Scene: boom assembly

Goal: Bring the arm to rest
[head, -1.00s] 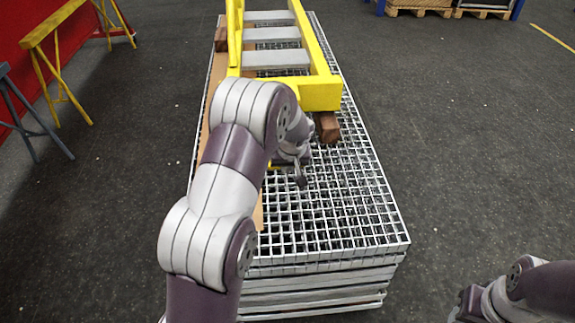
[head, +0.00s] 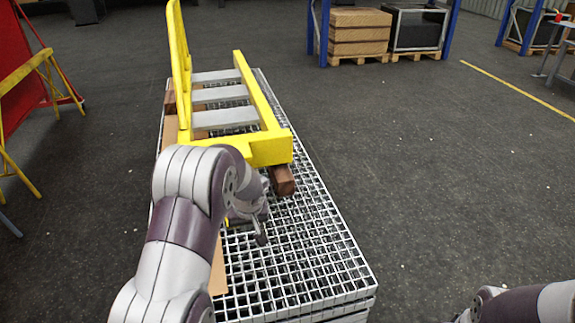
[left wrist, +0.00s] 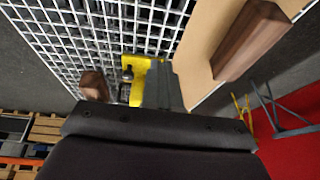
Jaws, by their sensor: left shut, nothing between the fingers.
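My left arm reaches in from the left over the grating. Its gripper (head: 261,237) hangs low over the grating, just in front of the yellow boom frame (head: 270,150). It is shut and empty, small and partly hidden behind my own arm. The frame has pale grey crosspieces and lies along the stack, with its near end on a brown wooden block (head: 284,181). In the left wrist view, part of a yellow piece (left wrist: 141,80) shows beyond the dark gripper housing. Part of my right arm shows at the lower right; its gripper is out of view.
The metal grating stack (head: 310,250) has bare mesh at its near end. A tan board (head: 217,265) lies along its left side. A yellow trestle (head: 20,75) and a red panel (head: 20,60) stand left. Pallets with boxes (head: 360,35) stand at the back. The floor right of the stack is clear.

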